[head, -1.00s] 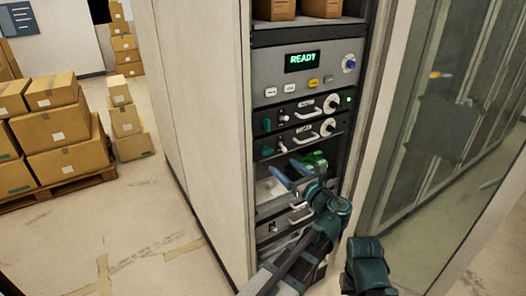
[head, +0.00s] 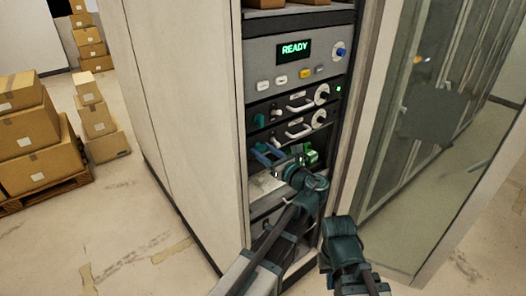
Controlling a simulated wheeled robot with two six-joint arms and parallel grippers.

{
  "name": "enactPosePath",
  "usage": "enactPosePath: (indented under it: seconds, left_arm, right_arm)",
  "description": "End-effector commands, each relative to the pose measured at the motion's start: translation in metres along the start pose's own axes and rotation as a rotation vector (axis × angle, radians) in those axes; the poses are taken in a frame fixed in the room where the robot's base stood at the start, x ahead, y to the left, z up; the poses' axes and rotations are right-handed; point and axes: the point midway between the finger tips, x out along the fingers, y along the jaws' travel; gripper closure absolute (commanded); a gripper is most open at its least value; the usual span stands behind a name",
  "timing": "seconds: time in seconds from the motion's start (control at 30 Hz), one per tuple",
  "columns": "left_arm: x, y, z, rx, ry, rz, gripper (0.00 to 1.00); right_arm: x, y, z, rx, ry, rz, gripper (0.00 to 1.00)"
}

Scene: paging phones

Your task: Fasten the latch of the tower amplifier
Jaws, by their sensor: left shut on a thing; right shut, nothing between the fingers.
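The rack (head: 248,190) holds stacked units; I cannot read which is the tower amplifier. The upper drawer unit (head: 280,112) has a teal latch (head: 259,120), a pale handle and a white dial. A similar unit (head: 318,130) sits below it, and its latch area at the left is covered by my gripper. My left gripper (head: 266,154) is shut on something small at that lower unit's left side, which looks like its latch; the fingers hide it. A green part (head: 311,157) shows just behind the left wrist. My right arm stands at lower right; its fingers are out of sight.
A grey panel (head: 262,62) above reads READY, with several buttons and a blue knob. An open glass door (head: 425,130) stands at the right of the rack. Cardboard boxes (head: 40,150) on a pallet are at far left. The floor (head: 110,225) between is clear.

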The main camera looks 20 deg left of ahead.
Motion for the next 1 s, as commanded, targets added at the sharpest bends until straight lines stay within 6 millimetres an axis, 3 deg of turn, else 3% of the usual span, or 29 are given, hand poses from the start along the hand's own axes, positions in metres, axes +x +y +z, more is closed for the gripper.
enactPosePath:
  seconds: [0.03, 0.23, 0.27, 0.67, 1.0]
  left_arm:
    - [0.0, 0.0002, 0.0, 0.0, 0.0, 0.0, 0.62]
    - [0.0, 0.0003, 0.0, 0.0, 0.0, 0.001, 0.98]
    - [0.0, 0.0003, 0.0001, 0.0, 0.0, 0.001, 1.0]
    - [0.0004, 0.0002, 0.0002, -0.104, -0.001, 0.001, 1.0]
    - [0.0005, 0.0002, 0.0005, -0.402, -0.002, 0.0, 1.0]
  right_arm:
    - [0.0, 0.0, 0.0, 0.0, 0.0, 0.0, 1.0]
    - [0.0, 0.0, 0.0, 0.0, 0.0, 0.0, 1.0]
    - [0.0, 0.0, 0.0, 0.0, 0.0, 0.0, 1.0]
    - [0.0, 0.0, 0.0, 0.0, 0.0, 0.0, 1.0]
    - [-0.0001, 0.0, 0.0, 0.0, 0.0, 0.0, 1.0]
